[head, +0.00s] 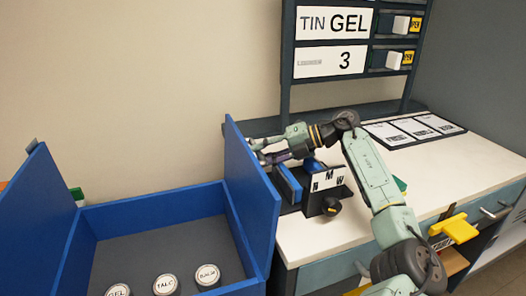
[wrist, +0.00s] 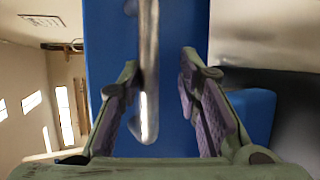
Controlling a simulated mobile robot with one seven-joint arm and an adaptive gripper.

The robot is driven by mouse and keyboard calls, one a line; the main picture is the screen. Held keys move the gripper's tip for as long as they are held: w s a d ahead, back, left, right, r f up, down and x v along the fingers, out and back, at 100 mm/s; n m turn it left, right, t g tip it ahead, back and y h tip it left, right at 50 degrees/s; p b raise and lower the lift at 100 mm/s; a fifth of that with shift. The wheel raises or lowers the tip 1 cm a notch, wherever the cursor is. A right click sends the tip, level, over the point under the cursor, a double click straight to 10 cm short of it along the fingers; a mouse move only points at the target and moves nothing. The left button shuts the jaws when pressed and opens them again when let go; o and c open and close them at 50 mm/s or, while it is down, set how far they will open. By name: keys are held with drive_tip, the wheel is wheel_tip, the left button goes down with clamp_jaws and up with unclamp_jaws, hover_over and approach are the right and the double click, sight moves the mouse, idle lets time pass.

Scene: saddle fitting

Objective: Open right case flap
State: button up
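The blue case (head: 155,212) stands at the lower left. Its right case flap (head: 250,185) is raised, standing roughly upright along the case's right side. My gripper (head: 262,152) is at the outer, right-hand face of this flap, near its upper part. In the wrist view the blue flap (wrist: 185,25) fills the middle, with a grey metal bar handle (wrist: 148,75) on it. My gripper's two fingers (wrist: 158,80) are apart, one on each side of the handle, with gaps visible. The left flap (head: 35,215) is also raised.
Three labelled tins, one marked GEL (head: 118,291), sit in the case. A dark stand with blue parts (head: 325,190) is close beside my gripper on the white worktop (head: 430,170). A dark shelf frame (head: 287,60) rises behind.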

drive_tip(key=v, duration=1.2)
